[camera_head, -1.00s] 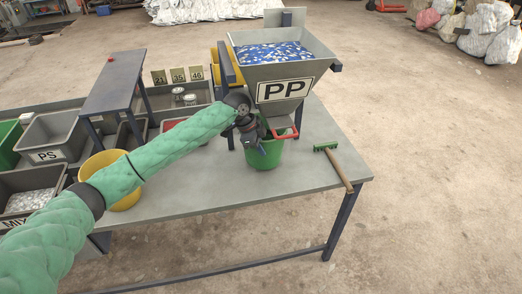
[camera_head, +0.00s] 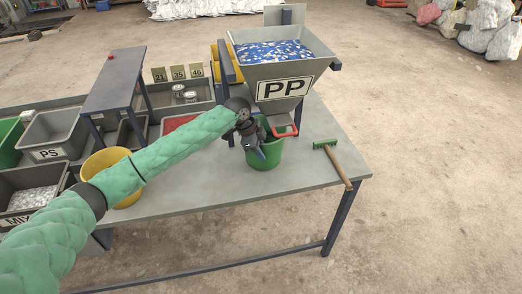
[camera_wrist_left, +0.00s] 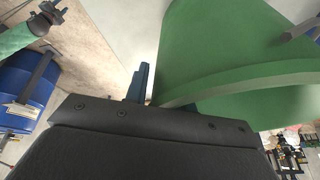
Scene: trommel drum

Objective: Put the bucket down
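The green bucket (camera_head: 267,154) stands upright on the table under the hopper, as far as I can see. My left gripper (camera_head: 257,146) is at the bucket's near left rim and overlaps it in the head view. In the left wrist view the bucket (camera_wrist_left: 220,45) fills the upper right, its rim curving close in front of the gripper. A blue finger (camera_wrist_left: 140,82) shows beside the bucket wall. The other finger is not clear, so I cannot tell whether they grip the rim. A green-sleeved arm (camera_wrist_left: 18,38) with a dark end, probably my right, shows at the upper left.
The PP hopper (camera_head: 284,70) holds blue and white flakes, with a red handle (camera_head: 286,131) just above the bucket. A green-headed brush (camera_head: 335,165) lies to the right. A yellow bucket (camera_head: 105,163) stands left. The table's front (camera_head: 215,196) is clear.

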